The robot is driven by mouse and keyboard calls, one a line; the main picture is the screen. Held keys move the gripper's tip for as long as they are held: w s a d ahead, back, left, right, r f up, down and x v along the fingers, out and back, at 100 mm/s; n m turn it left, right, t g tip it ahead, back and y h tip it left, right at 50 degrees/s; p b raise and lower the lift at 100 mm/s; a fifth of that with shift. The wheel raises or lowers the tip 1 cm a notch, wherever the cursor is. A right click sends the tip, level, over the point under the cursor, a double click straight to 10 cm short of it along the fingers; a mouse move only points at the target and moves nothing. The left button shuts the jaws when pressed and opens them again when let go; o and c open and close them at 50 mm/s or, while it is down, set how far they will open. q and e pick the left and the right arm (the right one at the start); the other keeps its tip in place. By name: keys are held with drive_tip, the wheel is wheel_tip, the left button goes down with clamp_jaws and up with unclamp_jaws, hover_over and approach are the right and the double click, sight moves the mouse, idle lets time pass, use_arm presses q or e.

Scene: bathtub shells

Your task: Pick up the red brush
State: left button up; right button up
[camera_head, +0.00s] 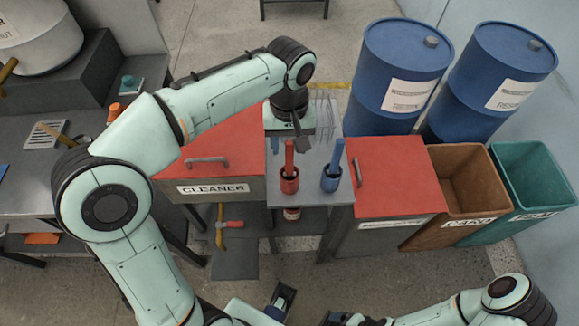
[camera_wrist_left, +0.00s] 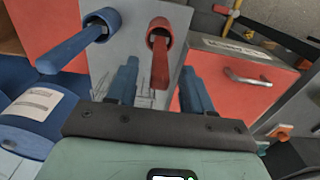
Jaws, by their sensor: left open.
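The red brush (camera_head: 289,155) stands handle up in a red cup (camera_head: 289,184) on a grey table (camera_head: 310,200). In the left wrist view the red brush (camera_wrist_left: 160,62) shows between the two blue fingers, its handle end towards the camera. My left gripper (camera_head: 301,141) is open and empty, just behind the top of the handle in the head view. In the left wrist view the fingers (camera_wrist_left: 158,72) stand apart on either side of the handle. How deep the handle lies between them I cannot tell.
A blue brush (camera_head: 338,156) stands in a blue cup (camera_head: 331,180) close to the right. Red-topped cabinets (camera_head: 395,180) flank the table. Thin metal rods (camera_head: 325,108) lie behind. Blue drums (camera_head: 400,70) and a brown bin (camera_head: 465,180) stand to the right.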

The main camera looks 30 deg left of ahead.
sight(290, 153)
use_arm(q)
wheel_tip(290, 153, down, 4)
drive_tip(key=shift+f+b, duration=0.1)
drive_tip(key=shift+b, duration=0.2)
clamp_jaws()
drive_tip(key=shift+r, duration=0.2)
